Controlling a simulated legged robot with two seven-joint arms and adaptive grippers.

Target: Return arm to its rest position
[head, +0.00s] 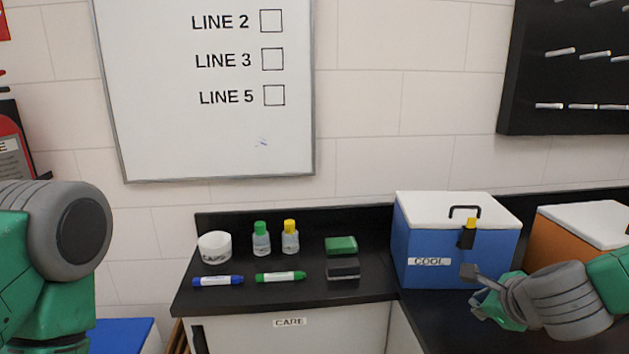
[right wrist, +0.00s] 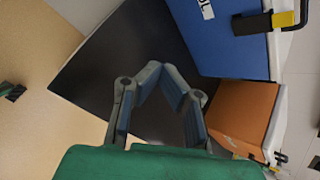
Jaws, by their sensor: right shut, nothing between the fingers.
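My right gripper (head: 478,288) is at the right of the head view, in front of the blue COOL box (head: 450,240) and above the black counter (head: 450,325). In the right wrist view its fingers (right wrist: 163,80) come together at the tips, with nothing between them. My right arm comes in from the right edge. On the left, part of my left arm (head: 60,250) shows, but its gripper is out of view.
An orange box (head: 570,238) stands right of the blue box. A white CAPS jar (head: 215,246), two small bottles (head: 275,240), two markers (head: 248,279) and a green-topped block (head: 341,245) are on the counter's left part. A whiteboard (head: 160,120) hangs above.

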